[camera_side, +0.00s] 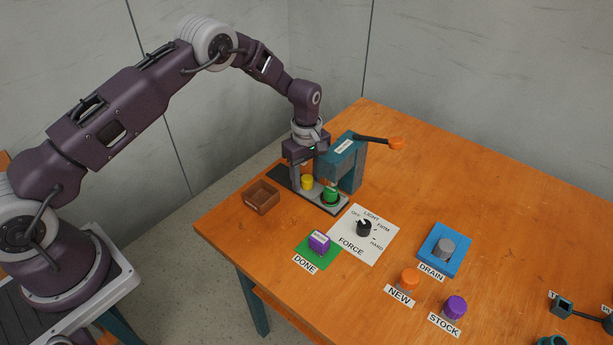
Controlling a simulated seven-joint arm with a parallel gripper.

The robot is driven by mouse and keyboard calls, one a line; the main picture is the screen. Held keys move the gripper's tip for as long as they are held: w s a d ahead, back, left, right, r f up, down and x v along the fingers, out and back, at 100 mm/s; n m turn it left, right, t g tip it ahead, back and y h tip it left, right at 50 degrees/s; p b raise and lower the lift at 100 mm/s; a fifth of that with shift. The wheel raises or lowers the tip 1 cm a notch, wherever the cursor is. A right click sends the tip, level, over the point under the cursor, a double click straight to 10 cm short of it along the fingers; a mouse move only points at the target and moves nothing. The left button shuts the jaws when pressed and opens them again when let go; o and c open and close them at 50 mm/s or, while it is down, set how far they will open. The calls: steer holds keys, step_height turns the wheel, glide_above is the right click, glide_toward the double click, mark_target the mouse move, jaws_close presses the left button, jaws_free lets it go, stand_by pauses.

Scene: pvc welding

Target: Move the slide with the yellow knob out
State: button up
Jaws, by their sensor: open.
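The slide (341,207) is a flat grey plate on a dark base, under the teal press (345,163). The yellow knob (307,182) stands upright on the slide's left part. A green round piece (330,196) sits on the slide to the right of the knob. My gripper (306,176) is open and points down at the yellow knob. Its fingers are close around or just beside the knob; I cannot tell whether they touch it.
A brown open box (262,197) stands left of the slide. The press lever has an orange knob (396,144). The table's right middle is clear.

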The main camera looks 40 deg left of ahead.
steer(key=shift+c, duration=0.2)
jaws_close()
steer(key=shift+a, duration=0.1)
stand_by(1.0)
